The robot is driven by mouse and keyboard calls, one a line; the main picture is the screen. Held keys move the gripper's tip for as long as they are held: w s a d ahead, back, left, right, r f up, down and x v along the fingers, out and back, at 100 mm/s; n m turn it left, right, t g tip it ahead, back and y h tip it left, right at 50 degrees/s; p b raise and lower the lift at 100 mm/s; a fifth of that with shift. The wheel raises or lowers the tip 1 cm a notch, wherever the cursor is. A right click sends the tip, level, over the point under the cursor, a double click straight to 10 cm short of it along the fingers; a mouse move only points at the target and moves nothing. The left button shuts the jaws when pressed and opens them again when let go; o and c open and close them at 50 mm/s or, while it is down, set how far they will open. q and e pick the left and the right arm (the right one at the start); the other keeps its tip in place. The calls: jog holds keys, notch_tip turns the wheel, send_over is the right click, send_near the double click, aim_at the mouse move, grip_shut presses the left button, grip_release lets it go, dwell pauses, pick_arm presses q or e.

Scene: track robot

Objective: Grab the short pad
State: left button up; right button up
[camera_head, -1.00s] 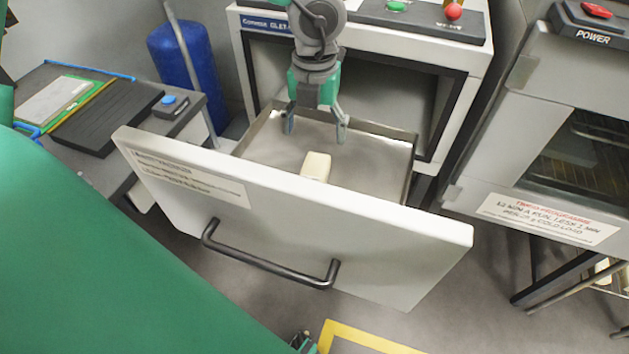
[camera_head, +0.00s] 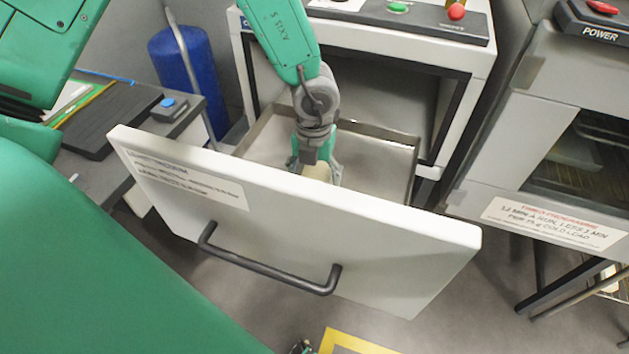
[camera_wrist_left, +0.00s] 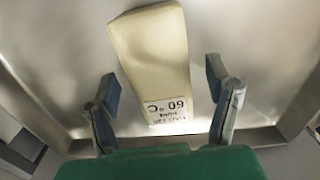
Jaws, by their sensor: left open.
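The short pad is a cream block (camera_wrist_left: 150,55) with a small printed white label, lying on the metal floor of the pulled-out drawer (camera_head: 385,160). In the head view only a bit of the pad (camera_head: 318,172) shows past my gripper. My left gripper (camera_wrist_left: 165,105) is open, with one finger on each side of the pad's labelled end in the left wrist view. The fingers look apart from the pad's sides. In the head view the left gripper (camera_head: 314,172) is down inside the drawer, partly hidden by the wrist.
The tall white drawer front (camera_head: 300,220) with a dark handle (camera_head: 270,268) stands before the drawer. The cabinet opening (camera_head: 400,95) is behind it. A grey oven (camera_head: 590,150) stands at right. A blue cylinder (camera_head: 185,70) and a bench (camera_head: 90,130) are at left.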

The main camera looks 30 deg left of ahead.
pick_arm(q)
jog(key=shift+c, duration=0.4)
jog(key=c, duration=1.2)
jog(key=shift+o, duration=0.2)
